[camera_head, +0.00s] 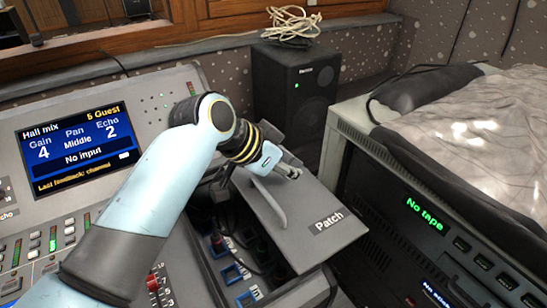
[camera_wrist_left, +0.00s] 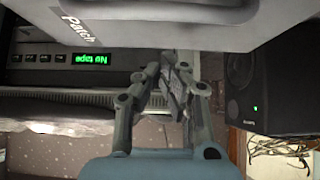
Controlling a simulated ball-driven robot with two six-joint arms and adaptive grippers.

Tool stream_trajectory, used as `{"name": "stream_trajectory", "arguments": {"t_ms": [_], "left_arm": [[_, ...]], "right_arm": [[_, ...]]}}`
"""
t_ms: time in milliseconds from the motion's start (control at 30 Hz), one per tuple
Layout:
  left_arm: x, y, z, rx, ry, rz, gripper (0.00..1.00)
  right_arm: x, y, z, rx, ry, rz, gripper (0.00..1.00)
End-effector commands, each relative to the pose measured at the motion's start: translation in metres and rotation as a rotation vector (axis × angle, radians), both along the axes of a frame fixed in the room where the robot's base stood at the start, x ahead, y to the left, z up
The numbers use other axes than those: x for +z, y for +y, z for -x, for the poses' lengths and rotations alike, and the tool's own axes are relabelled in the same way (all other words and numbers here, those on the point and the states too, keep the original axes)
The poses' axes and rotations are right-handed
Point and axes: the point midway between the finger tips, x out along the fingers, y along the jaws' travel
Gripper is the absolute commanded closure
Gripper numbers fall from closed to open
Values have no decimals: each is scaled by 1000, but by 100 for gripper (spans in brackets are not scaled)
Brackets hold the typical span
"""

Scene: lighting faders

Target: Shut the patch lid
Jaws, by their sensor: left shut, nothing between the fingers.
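The patch lid (camera_head: 330,240) is a grey panel with a dark "Patch" label and a pale bar handle (camera_head: 270,203). It stands tilted open, with the patch bay (camera_head: 222,250) of blue-framed sockets and dark cables showing beside and below it. My left gripper (camera_head: 294,173) is shut and empty at the lid's upper far edge; I cannot tell whether it touches. In the left wrist view, the lid (camera_wrist_left: 225,35) fills the top, upside down, and the shut fingers (camera_wrist_left: 171,62) point at its edge. My right gripper is not in view.
A mixing console with a lit screen (camera_head: 78,148) lies left. A black speaker (camera_head: 295,90) stands behind the lid. A rack with a green "No tape" display (camera_head: 425,213) stands right, cloth (camera_head: 470,125) on top.

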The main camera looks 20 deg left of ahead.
Motion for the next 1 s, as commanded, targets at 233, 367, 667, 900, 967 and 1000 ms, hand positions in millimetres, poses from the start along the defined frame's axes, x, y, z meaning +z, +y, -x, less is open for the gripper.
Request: {"name": "stream_trajectory", "arguments": {"t_ms": [233, 367, 667, 900, 967, 1000], "left_arm": [[-6, 20, 25, 2, 0, -3, 100], [-8, 24, 30, 1, 0, 0, 100], [-8, 24, 31, 1, 0, 0, 100], [-6, 44, 55, 1, 4, -7, 100], [-6, 55, 69, 0, 5, -8, 100], [-6, 62, 79, 0, 5, -9, 100]], "right_arm": [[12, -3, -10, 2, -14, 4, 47], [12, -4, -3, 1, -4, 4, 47], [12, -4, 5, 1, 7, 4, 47], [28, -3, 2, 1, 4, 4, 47], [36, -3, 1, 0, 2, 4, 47], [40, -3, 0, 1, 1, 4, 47]]}}
